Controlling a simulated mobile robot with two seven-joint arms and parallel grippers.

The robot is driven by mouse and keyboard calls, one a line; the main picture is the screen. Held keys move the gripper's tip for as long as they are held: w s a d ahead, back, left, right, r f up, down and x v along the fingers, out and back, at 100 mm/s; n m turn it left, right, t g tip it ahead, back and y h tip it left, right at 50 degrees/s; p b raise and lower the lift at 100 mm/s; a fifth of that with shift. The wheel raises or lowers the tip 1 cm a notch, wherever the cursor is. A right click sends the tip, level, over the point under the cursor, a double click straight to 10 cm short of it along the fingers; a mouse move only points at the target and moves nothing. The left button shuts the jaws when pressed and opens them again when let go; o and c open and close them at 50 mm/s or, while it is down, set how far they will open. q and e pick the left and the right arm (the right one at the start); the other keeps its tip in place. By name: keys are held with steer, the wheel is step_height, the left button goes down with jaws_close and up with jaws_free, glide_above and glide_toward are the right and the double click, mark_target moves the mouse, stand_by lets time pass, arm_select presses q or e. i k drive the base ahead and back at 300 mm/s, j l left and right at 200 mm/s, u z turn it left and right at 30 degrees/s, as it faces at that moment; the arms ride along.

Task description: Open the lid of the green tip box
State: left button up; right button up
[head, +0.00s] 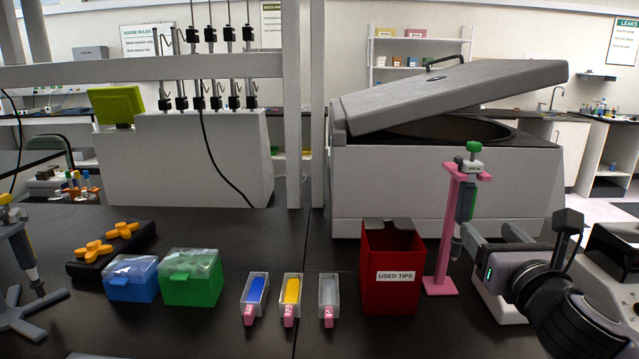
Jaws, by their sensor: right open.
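The green tip box (191,290) stands on the black bench left of centre, with its clear lid (194,262) closed on top. My right gripper (490,233) is at the right, open and empty, beside the pink pipette stand and far to the right of the green box. Its arm comes in from the lower right. My left gripper is not in view.
A blue tip box (132,286) stands close to the green box's left. Behind is a black rack (85,268) with orange pieces. Small trays (291,290), a red used-tips bin (388,285) and a pink pipette stand (441,283) stand to the right. Bench in front is clear.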

mark_target(176, 277)
steer(key=k+j, duration=0.1)
steer(key=k, duration=0.8)
